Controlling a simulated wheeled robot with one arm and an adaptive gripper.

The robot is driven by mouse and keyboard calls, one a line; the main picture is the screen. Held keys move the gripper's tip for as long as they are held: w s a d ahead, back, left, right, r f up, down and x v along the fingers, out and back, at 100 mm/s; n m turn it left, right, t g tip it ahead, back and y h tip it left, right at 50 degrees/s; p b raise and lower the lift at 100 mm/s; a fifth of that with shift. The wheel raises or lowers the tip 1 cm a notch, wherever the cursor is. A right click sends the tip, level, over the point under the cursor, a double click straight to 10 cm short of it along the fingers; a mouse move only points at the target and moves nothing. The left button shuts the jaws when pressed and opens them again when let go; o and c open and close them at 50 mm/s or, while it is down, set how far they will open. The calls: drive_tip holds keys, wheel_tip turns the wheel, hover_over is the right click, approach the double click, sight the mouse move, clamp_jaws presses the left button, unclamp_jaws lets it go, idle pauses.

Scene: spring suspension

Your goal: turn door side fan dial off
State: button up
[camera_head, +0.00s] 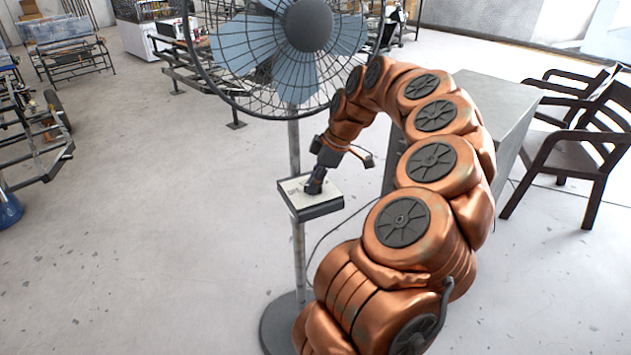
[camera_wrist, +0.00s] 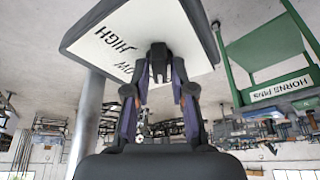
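The fan (camera_head: 300,40) stands on a grey pole with a pale control box (camera_head: 312,196) partway up. In the wrist view the box's white face (camera_wrist: 140,40) fills the upper middle, with the words HIGH and LOW showing upside down. A dark dial (camera_wrist: 159,62) sits on the face by the lettering, largely hidden between the fingers. My gripper (camera_head: 315,182) reaches down onto the box from above. In the wrist view my gripper's fingers (camera_wrist: 160,72) converge on both sides of the dial and appear closed on it. The dial's pointer and setting cannot be made out.
A grey cabinet (camera_head: 505,105) stands right of my arm, with dark chairs (camera_head: 590,135) beyond it. Metal frames and a bench (camera_head: 68,58) stand at the left and back.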

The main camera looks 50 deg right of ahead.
drive_tip(key=shift+o, duration=1.1)
drive_tip(key=v, duration=1.2)
